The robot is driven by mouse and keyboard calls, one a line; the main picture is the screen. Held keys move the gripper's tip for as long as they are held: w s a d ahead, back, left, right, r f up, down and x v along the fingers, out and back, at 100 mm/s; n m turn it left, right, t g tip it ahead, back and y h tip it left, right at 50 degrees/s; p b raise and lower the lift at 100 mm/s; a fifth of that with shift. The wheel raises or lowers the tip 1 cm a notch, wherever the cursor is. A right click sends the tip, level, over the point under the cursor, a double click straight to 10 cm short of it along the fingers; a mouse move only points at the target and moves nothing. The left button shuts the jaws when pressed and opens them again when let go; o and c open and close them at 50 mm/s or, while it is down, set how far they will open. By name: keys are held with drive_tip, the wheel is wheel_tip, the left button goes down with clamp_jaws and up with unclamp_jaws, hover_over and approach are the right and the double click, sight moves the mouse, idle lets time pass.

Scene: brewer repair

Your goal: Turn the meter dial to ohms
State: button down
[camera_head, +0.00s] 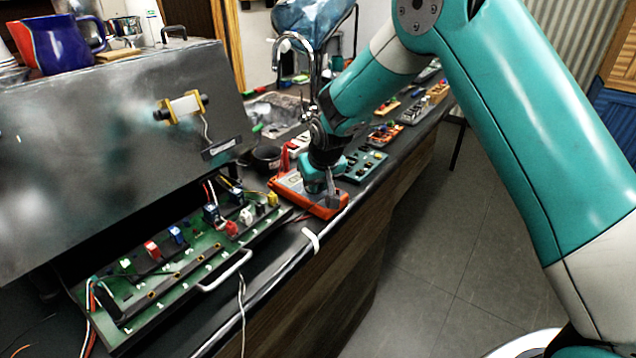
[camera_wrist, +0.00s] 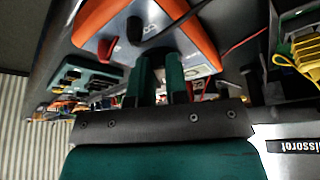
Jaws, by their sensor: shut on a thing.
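The orange meter (camera_head: 287,187) with a grey face lies on the dark counter, partly covered by my gripper (camera_head: 328,192) and wrist. In the wrist view the meter (camera_wrist: 98,17) fills the top of the picture, with its grey face toward me. My gripper (camera_wrist: 163,62) has its two green fingers pointing down at the meter's face, shut on the dial. The dial is mostly hidden between the fingers, and I cannot read which setting it points to. A black plug with a dark lead (camera_wrist: 136,28) shows on the face near the fingers.
A green circuit board (camera_head: 160,268) with red, blue and white parts and a pale handle lies left of the meter, below the grey metal brewer housing (camera_head: 110,130). A teal block with knobs (camera_head: 362,165) sits just behind the meter. The counter's front edge is close by.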

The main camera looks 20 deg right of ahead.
drive_tip(key=c, duration=1.1)
unclamp_jaws()
drive_tip(key=b+v, duration=0.2)
drive_tip(key=v, duration=1.5)
drive_tip(key=shift+r, duration=0.25)
drive_tip(key=s+a+n+g+y, duration=0.1)
drive_tip(key=s+n, duration=0.1)
drive_tip(key=s, duration=0.8)
drive_tip(key=s+a+n+g+y, duration=0.1)
drive_tip(key=s+a+n+g, duration=0.1)
drive_tip(key=s, duration=0.8)
drive_tip(key=s+a+f+n+g+y, duration=0.1)
drive_tip(key=s+a+n, duration=0.1)
drive_tip(key=s, duration=0.8)
drive_tip(key=shift+s+g+y, duration=0.3)
drive_tip(key=shift+s+y, duration=0.1)
